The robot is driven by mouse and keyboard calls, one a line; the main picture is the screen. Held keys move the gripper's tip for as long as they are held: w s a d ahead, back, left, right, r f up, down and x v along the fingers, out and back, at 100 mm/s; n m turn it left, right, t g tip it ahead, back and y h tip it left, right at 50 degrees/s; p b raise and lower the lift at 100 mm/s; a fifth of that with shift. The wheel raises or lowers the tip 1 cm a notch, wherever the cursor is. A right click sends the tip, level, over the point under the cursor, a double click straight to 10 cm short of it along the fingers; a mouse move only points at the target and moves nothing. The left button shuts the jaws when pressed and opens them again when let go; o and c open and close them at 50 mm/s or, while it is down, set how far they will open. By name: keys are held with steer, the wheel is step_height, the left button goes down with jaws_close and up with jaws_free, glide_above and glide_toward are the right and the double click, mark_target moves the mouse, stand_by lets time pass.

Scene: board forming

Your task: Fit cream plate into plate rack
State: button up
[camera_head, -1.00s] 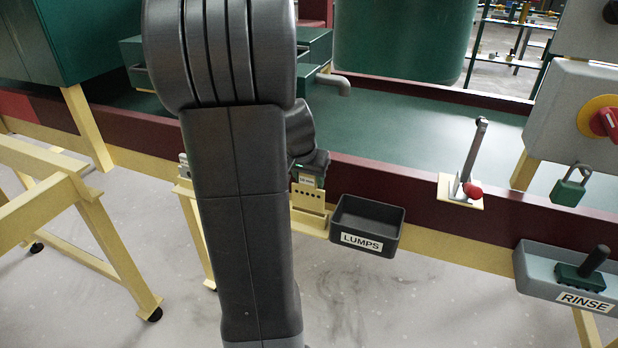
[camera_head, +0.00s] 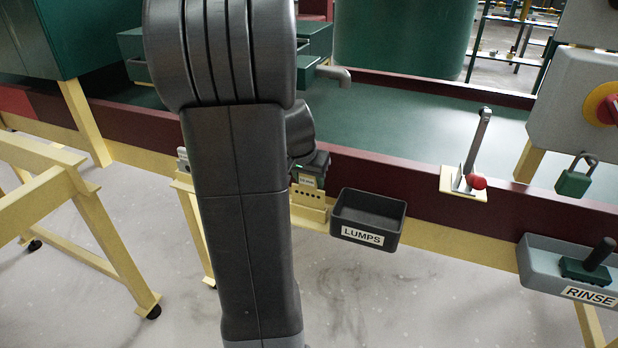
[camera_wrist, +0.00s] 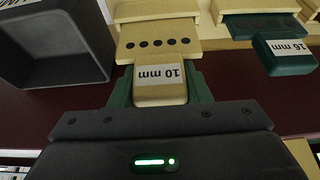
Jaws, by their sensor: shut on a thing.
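The cream plate (camera_wrist: 157,44) has a row of holes and a tab marked 10 mm. In the wrist view my gripper (camera_wrist: 155,92) is shut on this tab, with a green finger on each side. The plate's far edge meets a cream bar of the plate rack (camera_wrist: 152,10); how deep it sits there I cannot tell. In the head view the cream plate (camera_head: 309,196) shows upright at the rack (camera_head: 308,215), just right of my arm. My gripper (camera_head: 309,173) is at its top, partly hidden by my arm.
A dark LUMPS bin (camera_head: 368,218) stands close by on the other side. A lever with a red knob (camera_head: 476,181) and a RINSE tray (camera_head: 535,272) are farther right. A maroon rail (camera_head: 400,178) runs behind.

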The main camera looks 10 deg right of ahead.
steer(key=shift+f+b, duration=0.9)
steer(key=shift+f, duration=0.25)
steer(key=o, duration=1.1)
steer(key=shift+o, duration=0.2)
steer(key=shift+r, duration=0.1)
steer(key=p+v, duration=0.1)
steer(key=v, duration=1.2)
steer(key=shift+r+p, duration=0.35)
steer(key=shift+s, duration=0.1)
steer(key=b+x, duration=0.1)
steer(key=x, duration=1.2)
steer(key=shift+f, duration=0.15)
